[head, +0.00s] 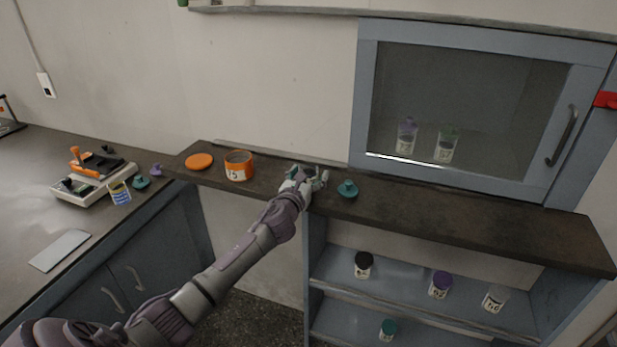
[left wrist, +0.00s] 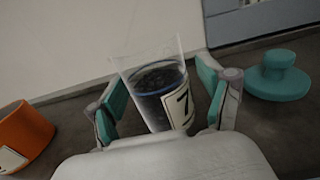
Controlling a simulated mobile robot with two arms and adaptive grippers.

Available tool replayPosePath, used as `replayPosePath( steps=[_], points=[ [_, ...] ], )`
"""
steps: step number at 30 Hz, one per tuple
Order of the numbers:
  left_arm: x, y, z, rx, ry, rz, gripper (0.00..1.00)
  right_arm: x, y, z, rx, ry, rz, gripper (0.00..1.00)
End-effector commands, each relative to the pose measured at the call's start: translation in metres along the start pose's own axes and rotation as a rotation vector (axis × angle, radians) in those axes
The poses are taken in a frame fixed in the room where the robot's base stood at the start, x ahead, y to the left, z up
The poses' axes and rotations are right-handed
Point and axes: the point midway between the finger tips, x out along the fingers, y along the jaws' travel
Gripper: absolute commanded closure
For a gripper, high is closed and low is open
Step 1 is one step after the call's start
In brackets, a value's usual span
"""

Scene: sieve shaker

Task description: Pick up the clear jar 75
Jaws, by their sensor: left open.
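The clear jar (left wrist: 152,58) stands between the two fingers of my left gripper in the left wrist view. It is see-through, lidless and partly filled with dark grains. Its white label shows a 7; the rest of the label is hidden. My left gripper (head: 305,179) is open at the shelf top, with a teal-padded finger on each side of the jar. In the head view the hand mostly hides the jar. My right gripper is not in view.
A teal lid (head: 347,188) lies just right of the hand. An orange jar (head: 238,166) and orange lid (head: 199,161) are left of it on the dark shelf top (head: 430,215). A glass-fronted cabinet (head: 365,100) stands behind to the right. Several jars sit on lower shelves.

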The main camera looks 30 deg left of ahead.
Motion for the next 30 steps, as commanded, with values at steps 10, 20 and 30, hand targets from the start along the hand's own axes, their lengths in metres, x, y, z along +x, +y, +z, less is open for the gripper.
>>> replayPosePath(
  steps=[10, 20, 30],
  points=[
    [0.0018, 0.0001, 0.0, 0.0, 0.0, 0.0, 0.38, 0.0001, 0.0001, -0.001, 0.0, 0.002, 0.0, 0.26],
    [0.0016, 0.0002, -0.0001, 0.0, 0.0, 0.0, 0.92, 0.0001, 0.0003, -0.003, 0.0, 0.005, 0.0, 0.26],
    [0.002, 0.0005, 0.0064, 0.001, -0.003, 0.0, 0.92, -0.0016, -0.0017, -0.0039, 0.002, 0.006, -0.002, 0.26]
  ],
)
